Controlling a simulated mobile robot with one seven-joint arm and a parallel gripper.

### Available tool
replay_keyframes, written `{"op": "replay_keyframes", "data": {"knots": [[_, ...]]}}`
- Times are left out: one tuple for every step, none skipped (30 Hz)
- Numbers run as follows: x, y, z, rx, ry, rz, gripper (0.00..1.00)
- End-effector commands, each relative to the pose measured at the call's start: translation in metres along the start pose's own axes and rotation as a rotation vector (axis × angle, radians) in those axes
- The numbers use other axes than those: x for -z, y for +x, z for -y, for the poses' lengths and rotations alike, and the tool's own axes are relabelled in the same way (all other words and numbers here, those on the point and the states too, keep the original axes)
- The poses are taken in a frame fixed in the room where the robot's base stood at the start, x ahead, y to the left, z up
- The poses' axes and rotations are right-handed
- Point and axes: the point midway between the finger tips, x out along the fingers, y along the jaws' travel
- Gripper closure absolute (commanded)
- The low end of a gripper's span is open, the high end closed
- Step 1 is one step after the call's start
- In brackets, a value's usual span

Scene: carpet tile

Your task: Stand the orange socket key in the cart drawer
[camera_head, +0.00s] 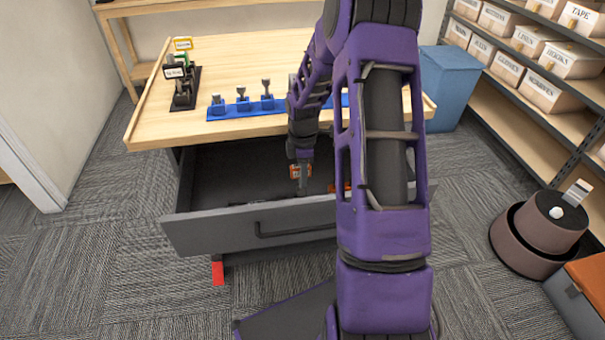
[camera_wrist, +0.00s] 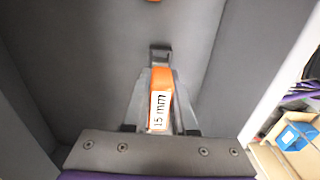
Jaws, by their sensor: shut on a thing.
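The cart drawer (camera_head: 270,224) is pulled open below the wooden top, with a dark grey inside. My gripper (camera_head: 302,184) reaches down into it, partly behind my own arm. It is shut on the orange socket key (camera_head: 300,171). In the wrist view the key (camera_wrist: 162,78) lies between my two fingers (camera_wrist: 160,108), with a white "15 mm" label on its orange body and a dark metal end pointing up the picture. Whether the key touches the drawer floor I cannot tell.
Another orange thing (camera_head: 336,188) is in the drawer, mostly hidden by my arm. On the cart top (camera_head: 240,60) stand a blue rack (camera_head: 230,113) with several metal pieces and a black rack (camera_head: 186,95) with labels. A blue bin (camera_head: 452,88) and box shelves are at right.

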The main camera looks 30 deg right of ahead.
Motion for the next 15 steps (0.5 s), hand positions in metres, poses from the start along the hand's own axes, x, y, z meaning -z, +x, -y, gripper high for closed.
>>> {"op": "replay_keyframes", "data": {"knots": [[0.0,0.004,0.0,0.0,0.0,0.0,1.0],[0.0,0.006,0.0,0.0,0.0,0.0,1.0],[0.0,0.008,0.0,0.0,0.0,0.0,1.0],[0.0,0.009,0.0,0.0,0.0,0.0,1.0],[0.0,0.011,0.0,0.0,0.0,0.0,1.0],[0.0,0.013,0.0,0.0,0.0,0.0,1.0],[0.0,0.014,0.0,0.0,0.0,0.0,1.0],[0.0,0.016,0.0,0.0,0.0,0.0,1.0],[0.0,0.018,0.0,0.0,0.0,0.0,1.0],[0.0,0.019,0.0,0.001,0.0,0.0,1.0],[0.0,0.021,0.0,0.001,0.0,0.0,1.0],[0.0,0.023,0.0,0.0,0.0,0.0,1.0],[0.0,0.024,0.0,0.001,0.0,0.0,1.0],[0.0,0.026,0.0,0.0,0.0,0.0,1.0],[0.0,0.028,0.0,0.0,0.0,0.0,1.0]]}}
